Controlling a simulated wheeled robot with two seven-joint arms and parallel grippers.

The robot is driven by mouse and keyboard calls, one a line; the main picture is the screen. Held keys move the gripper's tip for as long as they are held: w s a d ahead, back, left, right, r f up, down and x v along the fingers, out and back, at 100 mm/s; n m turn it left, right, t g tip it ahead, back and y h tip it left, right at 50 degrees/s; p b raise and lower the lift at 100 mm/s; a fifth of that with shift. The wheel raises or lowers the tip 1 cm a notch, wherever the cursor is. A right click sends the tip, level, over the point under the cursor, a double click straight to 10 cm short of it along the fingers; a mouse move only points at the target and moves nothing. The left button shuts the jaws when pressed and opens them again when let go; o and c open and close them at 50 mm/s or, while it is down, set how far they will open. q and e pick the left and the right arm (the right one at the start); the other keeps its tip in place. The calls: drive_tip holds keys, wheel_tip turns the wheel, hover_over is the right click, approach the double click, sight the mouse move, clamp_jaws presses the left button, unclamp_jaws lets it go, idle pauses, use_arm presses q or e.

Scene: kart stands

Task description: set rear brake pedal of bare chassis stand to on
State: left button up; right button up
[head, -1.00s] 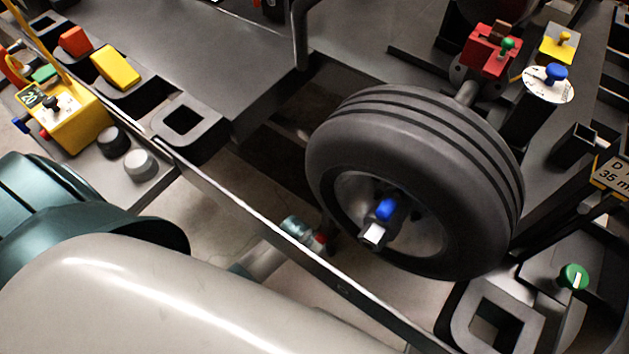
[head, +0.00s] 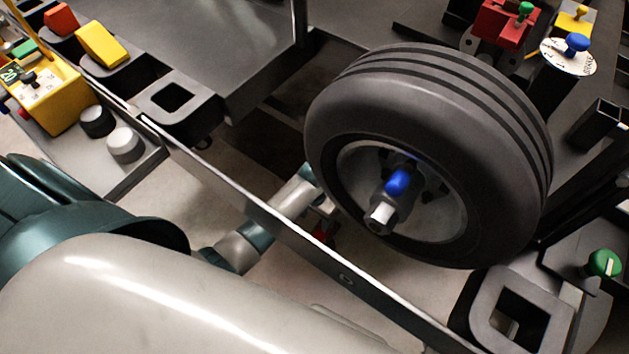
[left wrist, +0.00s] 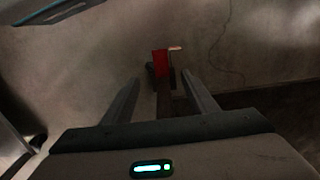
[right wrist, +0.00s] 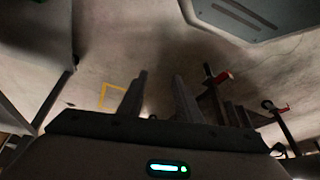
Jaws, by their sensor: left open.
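A red pedal (left wrist: 160,62) on a dark arm shows in the left wrist view, ahead of my left gripper (left wrist: 161,78). The gripper's fingers are apart and empty, one to each side of the pedal's line. I cannot tell the exact distance. In the head view my left gripper (head: 322,207) is low, behind the metal rail and left of the wheel, and is mostly hidden. A small red part (head: 319,236) shows below it. My right gripper (right wrist: 159,78) is open and empty. Red-tipped levers (right wrist: 222,77) stand to its right in the right wrist view.
A large black wheel (head: 430,110) with a blue-marked hub stands right of the left gripper. A metal rail (head: 270,225) crosses in front of the arm. Yellow and red blocks, knobs and a green dial (head: 604,263) sit on the stand around it.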

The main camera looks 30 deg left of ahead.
use_arm(q)
drive_tip(key=b, duration=0.4)
approach(318, 237)
drive_tip(key=shift+s+a+f, duration=0.1)
drive_tip(key=shift+s+f, duration=0.2)
drive_tip(key=shift+s, duration=0.25)
drive_tip(key=shift+s+a+f, duration=0.1)
drive_tip(key=shift+s+f, duration=0.2)
drive_tip(key=shift+s, duration=0.25)
wheel_tip(318, 237, down, 5)
drive_tip(key=shift+r+b, duration=0.1)
drive_tip(key=shift+b, duration=0.95)
drive_tip(key=shift+f, duration=0.5)
use_arm(e)
drive_tip(key=w+a+r+t+y, duration=0.3)
drive_tip(key=w+a+r+t, duration=0.3)
drive_tip(key=w+a+t, duration=0.1)
drive_tip(key=shift+w+a+r+n+t+y, duration=0.3)
drive_tip(key=shift+w+a+r, duration=0.15)
drive_tip(key=shift+a, duration=0.15)
